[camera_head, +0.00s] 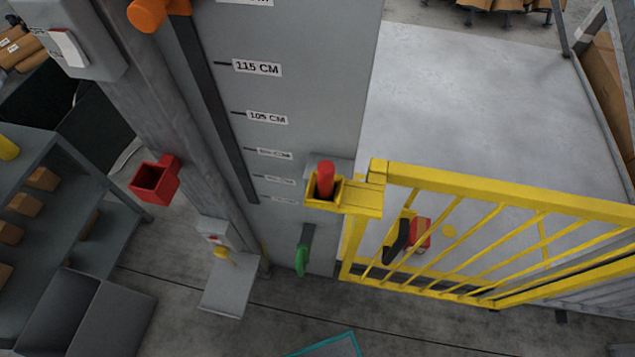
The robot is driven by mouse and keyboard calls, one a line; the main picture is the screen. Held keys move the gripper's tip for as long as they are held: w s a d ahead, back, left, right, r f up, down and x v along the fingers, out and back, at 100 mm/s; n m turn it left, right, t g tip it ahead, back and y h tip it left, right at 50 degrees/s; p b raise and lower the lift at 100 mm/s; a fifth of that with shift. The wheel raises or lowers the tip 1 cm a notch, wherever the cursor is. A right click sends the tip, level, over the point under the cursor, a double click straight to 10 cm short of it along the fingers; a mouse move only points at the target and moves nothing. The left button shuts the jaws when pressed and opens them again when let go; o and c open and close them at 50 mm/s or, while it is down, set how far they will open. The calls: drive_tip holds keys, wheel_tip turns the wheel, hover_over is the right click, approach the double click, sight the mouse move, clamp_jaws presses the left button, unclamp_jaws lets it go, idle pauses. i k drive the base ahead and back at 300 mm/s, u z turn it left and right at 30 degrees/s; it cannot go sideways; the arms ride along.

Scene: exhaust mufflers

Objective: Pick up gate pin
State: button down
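The gate pin looks to be the red cylinder (325,180) standing upright in a yellow bracket (350,194) at the gate's post end. Its lower part is hidden inside the bracket. The yellow gate (500,187) runs from this bracket to the right edge of the picture. An empty-looking red square holder (155,181) is fixed to the grey column at the left. My gripper is not in view.
A grey panel with height marks (300,80) stands behind the pin. A black handle (397,242) and a red part sit at the gate. A green handle (302,260) hangs below. An orange knob (147,14) is at the upper left. Grey shelving with brown boxes (42,179) fills the left.

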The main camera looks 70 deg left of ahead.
sight(325, 169)
drive_tip(key=k, duration=0.4)
drive_tip(key=u, duration=0.7)
drive_tip(key=i, duration=0.4)
drive_tip(key=u, duration=1.25)
drive_tip(key=k, duration=1.3)
drive_tip(key=i, duration=0.85)
drive_tip(key=u, duration=0.5)
